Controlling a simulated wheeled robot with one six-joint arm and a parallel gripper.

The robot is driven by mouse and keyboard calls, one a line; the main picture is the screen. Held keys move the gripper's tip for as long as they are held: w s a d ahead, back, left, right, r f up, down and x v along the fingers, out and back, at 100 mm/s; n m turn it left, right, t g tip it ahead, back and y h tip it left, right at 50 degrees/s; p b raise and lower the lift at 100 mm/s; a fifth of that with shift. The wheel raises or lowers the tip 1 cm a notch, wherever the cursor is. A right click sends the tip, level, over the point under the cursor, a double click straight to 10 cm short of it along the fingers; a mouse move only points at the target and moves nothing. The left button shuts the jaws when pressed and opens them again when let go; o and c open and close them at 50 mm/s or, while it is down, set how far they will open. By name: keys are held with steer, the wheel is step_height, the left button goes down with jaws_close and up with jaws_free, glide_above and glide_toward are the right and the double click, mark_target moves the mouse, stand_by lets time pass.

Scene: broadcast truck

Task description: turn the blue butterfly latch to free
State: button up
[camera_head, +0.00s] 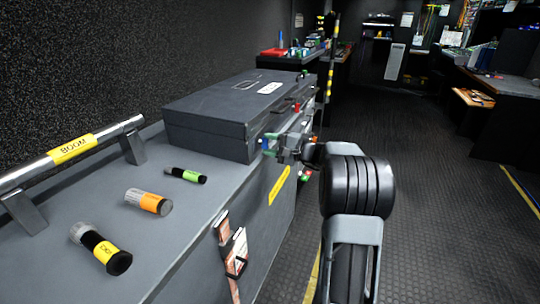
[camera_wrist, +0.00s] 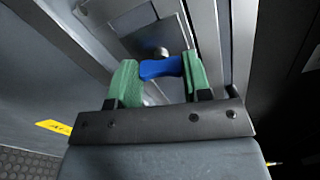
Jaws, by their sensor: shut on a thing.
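The blue butterfly latch (camera_wrist: 161,67) is on the front face of the grey case (camera_head: 212,137). In the wrist view it sits between the green fingertips of my gripper (camera_wrist: 158,80), with a finger at each side. It shows blue in the head view too (camera_head: 265,143), small and partly hidden by the gripper (camera_head: 274,145). My gripper is shut on the latch. A round metal part shows just behind the latch in the wrist view. How far the latch is turned is hard to tell.
The case stands on a grey counter (camera_head: 217,192). Yellow, orange and green-banded cylinders (camera_head: 149,202) lie on the counter at left, near a metal rail with a yellow BOOM label (camera_head: 72,149). A red part (camera_head: 296,107) shows farther along the case. The floor at right is open.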

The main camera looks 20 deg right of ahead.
steer(key=shift+f+n+b, duration=0.2)
steer(key=shift+n+b, duration=0.4)
steer(key=shift+b, duration=0.15)
steer(key=shift+r, duration=0.1)
steer(key=o, duration=0.9)
steer(key=p+v, duration=0.2)
steer(key=v, duration=1.1)
steer(key=shift+s+d, duration=0.25)
steer(key=shift+s, duration=0.1)
steer(key=shift+r+p, duration=0.1)
steer(key=shift+p, duration=0.2)
